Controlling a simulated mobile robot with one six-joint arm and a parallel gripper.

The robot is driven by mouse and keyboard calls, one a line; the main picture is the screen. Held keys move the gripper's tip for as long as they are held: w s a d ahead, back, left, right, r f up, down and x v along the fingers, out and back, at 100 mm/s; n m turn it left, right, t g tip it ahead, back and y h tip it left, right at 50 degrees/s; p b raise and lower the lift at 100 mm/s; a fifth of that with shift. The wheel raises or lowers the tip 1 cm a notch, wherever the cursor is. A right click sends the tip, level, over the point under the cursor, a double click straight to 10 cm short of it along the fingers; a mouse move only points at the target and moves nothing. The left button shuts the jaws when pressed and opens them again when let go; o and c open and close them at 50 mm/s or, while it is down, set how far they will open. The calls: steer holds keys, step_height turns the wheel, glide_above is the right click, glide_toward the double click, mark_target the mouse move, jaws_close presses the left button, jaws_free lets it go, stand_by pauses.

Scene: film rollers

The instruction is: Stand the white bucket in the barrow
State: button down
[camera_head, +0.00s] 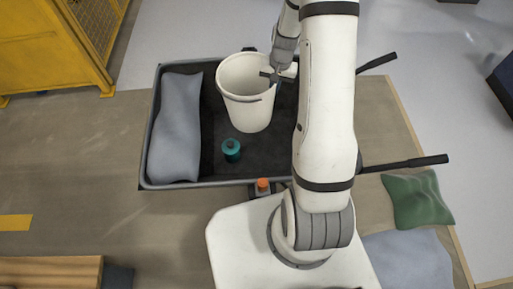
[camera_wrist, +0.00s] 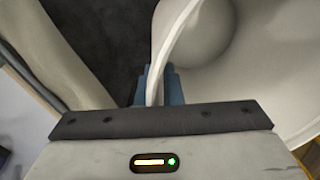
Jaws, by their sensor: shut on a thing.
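The white bucket (camera_head: 245,109) is upright in the dark barrow (camera_head: 215,182), in the middle of its tray. I cannot tell if its base touches the tray floor. My gripper (camera_head: 278,77) is at the bucket's right rim, shut on it. In the wrist view the blue-grey fingertips (camera_wrist: 160,88) pinch the rim of the bucket (camera_wrist: 230,75), one on each side of the wall. Part of the barrow's right side is hidden behind my arm.
A grey sack (camera_head: 177,130) lies along the barrow's left side. A teal bottle (camera_head: 231,150) stands in the tray in front of the bucket. Two dark handles stick out to the right. A green cushion (camera_head: 418,198) lies on the floor at right. A yellow cage (camera_head: 70,45) stands upper left.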

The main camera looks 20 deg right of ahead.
steer(key=d+f+m+b, duration=0.1)
steer(key=d+f+b, duration=0.1)
steer(key=f+b, duration=0.2)
steer(key=d+f+m+b, duration=0.1)
steer(key=d+f+b, duration=0.2)
steer(key=f, duration=0.8)
steer(key=d+f+m+b, duration=0.2)
steer(key=d+f+b, duration=0.1)
steer(key=f+b, duration=0.3)
steer(key=shift+s+f, duration=0.15)
steer(key=shift+f, duration=0.8)
steer(key=shift+d, duration=0.1)
steer(key=shift+f+b, duration=0.25)
steer(key=shift+b, duration=0.1)
steer(key=c, duration=1.6)
jaws_free()
steer(key=shift+r, duration=0.1)
